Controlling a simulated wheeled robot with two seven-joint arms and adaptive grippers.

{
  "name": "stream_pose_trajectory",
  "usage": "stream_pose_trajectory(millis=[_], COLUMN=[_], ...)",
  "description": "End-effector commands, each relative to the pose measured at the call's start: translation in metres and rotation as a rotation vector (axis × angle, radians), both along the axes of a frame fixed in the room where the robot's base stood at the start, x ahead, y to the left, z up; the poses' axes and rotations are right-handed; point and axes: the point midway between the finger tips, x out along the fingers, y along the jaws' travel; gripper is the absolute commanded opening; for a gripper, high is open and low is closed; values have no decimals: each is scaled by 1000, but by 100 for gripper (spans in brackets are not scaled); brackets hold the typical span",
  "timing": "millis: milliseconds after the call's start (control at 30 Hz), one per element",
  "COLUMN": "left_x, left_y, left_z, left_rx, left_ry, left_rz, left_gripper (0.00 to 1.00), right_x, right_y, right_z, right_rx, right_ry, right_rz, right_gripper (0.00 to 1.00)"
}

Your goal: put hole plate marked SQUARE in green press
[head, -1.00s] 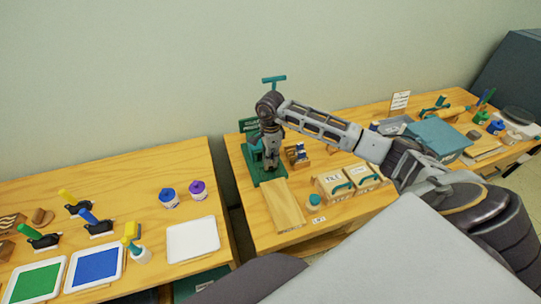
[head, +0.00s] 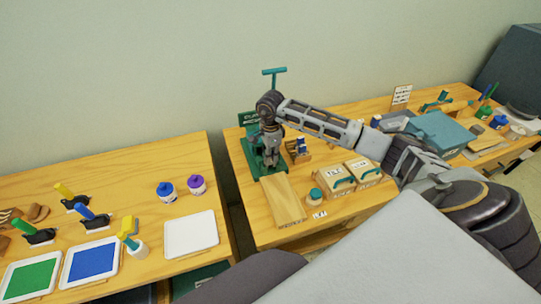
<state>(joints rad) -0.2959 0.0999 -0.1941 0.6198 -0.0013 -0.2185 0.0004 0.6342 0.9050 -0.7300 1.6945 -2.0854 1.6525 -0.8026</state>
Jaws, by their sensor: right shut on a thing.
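The green press (head: 252,158) stands at the left end of the right-hand wooden table, with a teal T-handle (head: 274,72) rising above it. My right gripper (head: 270,163) points down right at the front of the press and hides much of its middle. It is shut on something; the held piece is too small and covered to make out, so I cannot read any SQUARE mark. I cannot tell whether the piece touches the press. My left gripper is not in view.
A wooden board (head: 284,200) lies in front of the press. Two lidded boxes (head: 334,180) with teal handles, a teal-capped jar (head: 315,196) and a small wooden rack (head: 299,149) stand to the right.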

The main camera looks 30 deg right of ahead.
Motion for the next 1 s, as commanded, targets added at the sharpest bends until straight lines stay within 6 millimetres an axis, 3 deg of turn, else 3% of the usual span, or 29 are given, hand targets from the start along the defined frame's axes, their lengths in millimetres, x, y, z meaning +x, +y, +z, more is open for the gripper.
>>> stream_pose_trajectory(millis=[133, 167, 333, 667, 1000], left_x=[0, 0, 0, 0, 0], left_y=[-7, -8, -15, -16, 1], left_z=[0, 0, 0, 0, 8], left_rx=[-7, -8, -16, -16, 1], left_ry=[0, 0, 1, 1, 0], left_rz=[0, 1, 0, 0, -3], left_gripper=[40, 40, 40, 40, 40], right_x=[0, 0, 0, 0, 0], right_y=[0, 0, 0, 0, 0], right_z=[0, 0, 0, 0, 14], right_rx=[0, 0, 0, 0, -1], right_ry=[0, 0, 0, 0, 0], right_rz=[0, 0, 0, 0, 0], right_gripper=[0, 17, 38, 38, 38])
